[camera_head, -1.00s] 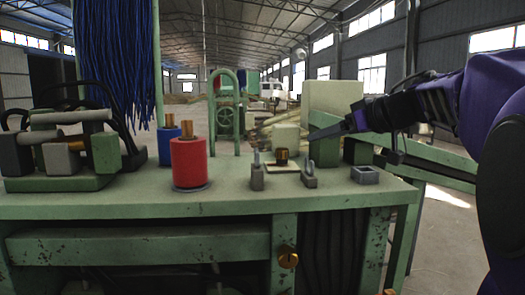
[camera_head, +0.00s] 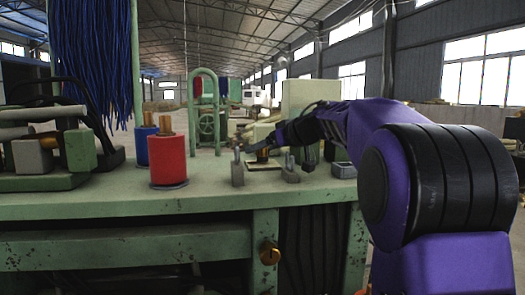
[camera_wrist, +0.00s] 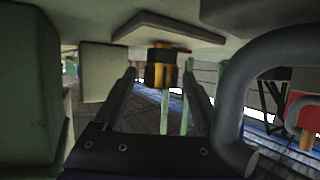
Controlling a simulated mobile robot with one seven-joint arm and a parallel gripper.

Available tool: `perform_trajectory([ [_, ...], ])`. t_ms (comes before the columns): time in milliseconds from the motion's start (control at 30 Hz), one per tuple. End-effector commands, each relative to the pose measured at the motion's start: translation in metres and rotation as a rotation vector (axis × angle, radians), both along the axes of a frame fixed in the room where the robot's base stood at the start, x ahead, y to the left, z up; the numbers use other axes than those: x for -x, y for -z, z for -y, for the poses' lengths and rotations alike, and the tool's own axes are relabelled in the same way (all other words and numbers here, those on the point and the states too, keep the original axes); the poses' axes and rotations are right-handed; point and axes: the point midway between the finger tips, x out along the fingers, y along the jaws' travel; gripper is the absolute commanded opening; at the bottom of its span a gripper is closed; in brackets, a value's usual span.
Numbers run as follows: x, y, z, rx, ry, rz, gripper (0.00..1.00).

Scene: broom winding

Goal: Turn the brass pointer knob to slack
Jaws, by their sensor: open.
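A brass and black knob (camera_wrist: 161,67) on a square plate (camera_wrist: 168,28) shows in the wrist view, which looks upside down. A small red mark shows beside its base. My gripper (camera_wrist: 160,78) is open, with one finger on each side of the knob in the picture; I cannot tell whether either touches it. In the head view my gripper (camera_head: 262,151) is low over the bench top, at the plate, and mostly hides the knob. Which way the pointer faces is too small to tell. Another round brass knob (camera_head: 270,252) is on the bench front.
A grey upright clamp (camera_head: 237,172) and a second grey one (camera_head: 291,171) stand close by the plate. A red spool (camera_head: 168,160) and a blue spool (camera_head: 145,144) stand to the left. A curved grey bar (camera_wrist: 240,95) is close on the right in the wrist view.

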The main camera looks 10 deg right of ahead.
Motion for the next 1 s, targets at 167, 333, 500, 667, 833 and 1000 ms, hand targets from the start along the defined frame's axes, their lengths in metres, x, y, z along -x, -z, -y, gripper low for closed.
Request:
perform_trajectory([
  [167, -0.0013, 0.0008, -0.0010, 0.000, -0.001, 0.000, 0.73],
  [333, -0.0011, 0.0007, -0.0009, 0.001, 0.000, -0.001, 0.61],
  [500, -0.0009, 0.0007, -0.0008, 0.001, 0.000, -0.001, 0.30],
  [667, -0.0009, 0.0007, -0.0008, 0.000, -0.001, -0.001, 0.01],
  [833, -0.0010, -0.0001, -0.0007, 0.000, -0.002, -0.001, 0.00],
  [1000, -0.0018, -0.0037, -0.0002, 0.001, -0.033, -0.010, 0.00],
])
